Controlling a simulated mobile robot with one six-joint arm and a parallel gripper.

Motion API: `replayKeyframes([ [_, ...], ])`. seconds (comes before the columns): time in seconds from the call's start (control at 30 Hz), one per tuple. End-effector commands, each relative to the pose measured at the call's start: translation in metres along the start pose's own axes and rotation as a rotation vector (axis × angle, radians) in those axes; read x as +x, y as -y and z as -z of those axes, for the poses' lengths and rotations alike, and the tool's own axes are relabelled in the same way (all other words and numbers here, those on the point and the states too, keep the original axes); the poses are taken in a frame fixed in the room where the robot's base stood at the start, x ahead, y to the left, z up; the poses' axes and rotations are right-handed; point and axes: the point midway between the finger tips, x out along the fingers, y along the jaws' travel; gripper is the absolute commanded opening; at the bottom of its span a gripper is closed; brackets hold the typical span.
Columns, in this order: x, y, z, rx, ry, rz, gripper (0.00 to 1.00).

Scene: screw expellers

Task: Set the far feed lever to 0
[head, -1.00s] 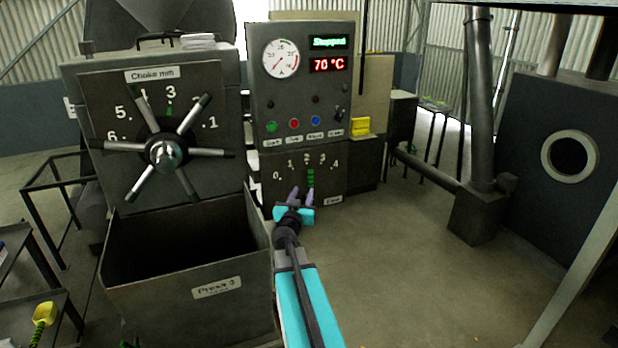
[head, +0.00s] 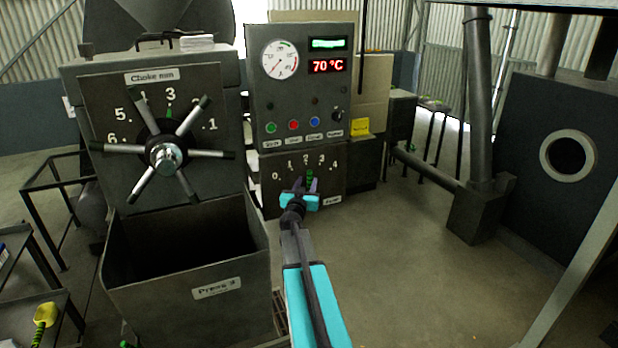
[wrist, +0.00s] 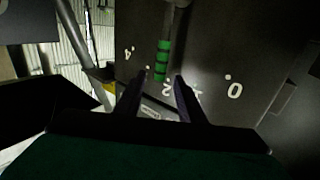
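The feed lever (head: 310,175) has a green banded grip and stands near the 2 on the dark feed plate (head: 334,178), which is numbered 0 to 4. It also shows in the wrist view (wrist: 162,62), between the plate's numbers. My gripper (head: 306,184) is in front of the plate at the lever. Its two fingers are apart, one on either side of the lever's grip as seen in both views. In the wrist view the gripper (wrist: 159,78) has a gap around the grip's end; I cannot tell whether either finger touches it.
The control panel (head: 262,100) with buttons, a gauge and a 70 °C display is above the plate. The choke handwheel (head: 166,156) and the open bin (head: 140,290) labelled Press 3 are to the left. The floor (head: 410,280) to the right is free.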

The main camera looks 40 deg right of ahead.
Motion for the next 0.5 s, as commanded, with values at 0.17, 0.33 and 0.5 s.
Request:
replayKeyframes([
  [0.17, 0.018, 0.0, 0.0, -0.001, 0.0, 0.0, 0.36],
  [0.33, 0.032, 0.001, 0.0, 0.0, 0.0, 0.0, 0.36],
  [0.5, 0.042, 0.001, 0.0, 0.0, 0.001, 0.001, 0.36],
])
